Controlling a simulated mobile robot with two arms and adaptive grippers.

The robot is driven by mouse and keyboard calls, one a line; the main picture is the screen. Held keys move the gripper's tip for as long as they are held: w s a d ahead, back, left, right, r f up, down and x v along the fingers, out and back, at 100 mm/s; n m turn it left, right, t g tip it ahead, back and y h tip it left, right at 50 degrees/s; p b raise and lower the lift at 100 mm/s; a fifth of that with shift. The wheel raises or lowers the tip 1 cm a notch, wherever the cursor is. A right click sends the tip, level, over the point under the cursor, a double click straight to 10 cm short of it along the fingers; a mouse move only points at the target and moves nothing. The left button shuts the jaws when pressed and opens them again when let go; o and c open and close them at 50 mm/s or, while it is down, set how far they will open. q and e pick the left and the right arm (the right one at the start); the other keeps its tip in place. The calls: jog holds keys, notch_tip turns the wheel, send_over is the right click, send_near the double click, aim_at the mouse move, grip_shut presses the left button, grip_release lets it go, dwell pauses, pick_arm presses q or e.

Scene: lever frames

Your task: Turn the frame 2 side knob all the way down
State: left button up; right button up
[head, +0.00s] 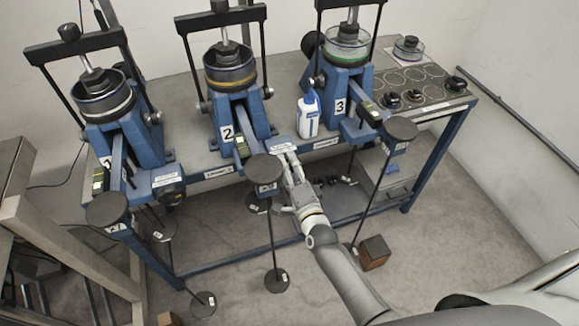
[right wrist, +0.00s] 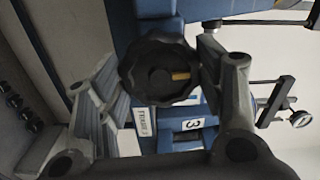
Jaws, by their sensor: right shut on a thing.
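Frame 2 (head: 229,68) is the middle blue lever frame on the bench, with a "2" label on its front. My right gripper (head: 285,153) reaches the bench front edge just right of frame 2's lever. In the right wrist view, a black lobed side knob (right wrist: 158,68) with a yellow mark sits between the fingers of my right gripper (right wrist: 160,80), which is shut on it. The yellow mark points to the right in that view. In the head view this knob is hidden by the gripper. My left gripper is not in view.
Frame 1 (head: 105,100) stands left and frame 3 (head: 345,60) right. A black round plate (head: 265,168) on frame 2's lever is close left of my gripper. A white-blue bottle (head: 309,117) stands between frames 2 and 3. A brown block (head: 374,252) lies on the floor.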

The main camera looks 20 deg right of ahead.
jog(key=n+p, duration=0.1)
jog(key=n, duration=0.6)
jog(key=shift+f+n+p, duration=0.15)
jog(key=shift+n+p, duration=0.4)
jog(key=shift+n, duration=3.25)
jog(key=o, duration=1)
